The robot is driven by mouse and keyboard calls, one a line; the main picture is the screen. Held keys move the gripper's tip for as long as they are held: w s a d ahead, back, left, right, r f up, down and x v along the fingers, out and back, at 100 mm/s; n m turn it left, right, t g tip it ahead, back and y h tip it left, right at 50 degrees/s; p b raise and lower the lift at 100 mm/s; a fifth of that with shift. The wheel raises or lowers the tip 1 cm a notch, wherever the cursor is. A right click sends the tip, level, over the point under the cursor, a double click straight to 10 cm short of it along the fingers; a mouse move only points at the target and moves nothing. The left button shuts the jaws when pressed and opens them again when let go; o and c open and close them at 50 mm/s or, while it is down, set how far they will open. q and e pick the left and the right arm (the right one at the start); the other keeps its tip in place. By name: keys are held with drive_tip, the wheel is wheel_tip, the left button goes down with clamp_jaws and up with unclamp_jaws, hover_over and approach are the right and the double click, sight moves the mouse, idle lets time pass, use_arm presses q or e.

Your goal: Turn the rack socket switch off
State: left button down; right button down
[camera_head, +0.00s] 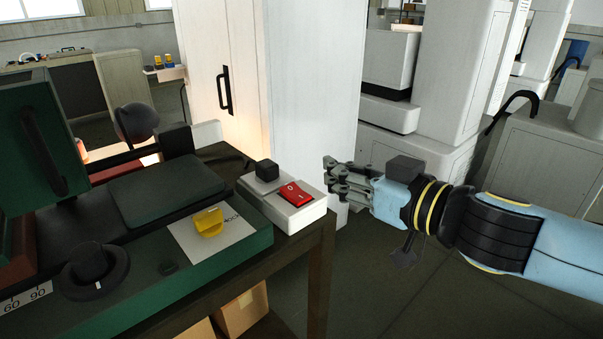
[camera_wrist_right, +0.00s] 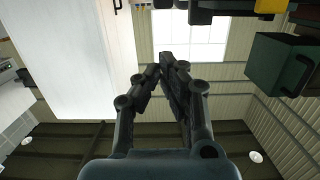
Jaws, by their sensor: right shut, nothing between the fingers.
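The rack socket is a pale box at the bench's right corner (camera_head: 308,215). A red rocker switch (camera_head: 293,194) marked 0 and I sits on its top, and a black block-shaped plug (camera_head: 267,171) stands beside it. I cannot tell which side of the rocker is pressed. My right gripper (camera_head: 328,175) is shut and empty, pointing left, to the right of the socket and apart from it. Its fingers also show in the right wrist view (camera_wrist_right: 168,62), with nothing between them. My left gripper is not in view.
A green machine (camera_head: 255,245) with a yellow part (camera_head: 209,222) and a black knob (camera_head: 95,268) fills the bench left of the socket. A tall white cabinet (camera_head: 310,80) stands behind. Open floor (camera_head: 400,290) lies below my right arm.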

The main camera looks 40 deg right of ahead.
hover_over(301, 193)
drive_tip(key=s, duration=0.1)
drive_tip(key=shift+d+f, duration=0.15)
drive_tip(key=shift+f, duration=0.3)
drive_tip(key=f, duration=0.1)
drive_tip(key=w+f, duration=0.1)
drive_tip(key=f, duration=0.1)
drive_tip(key=shift+b, duration=0.4)
drive_tip(key=shift+f, duration=0.5)
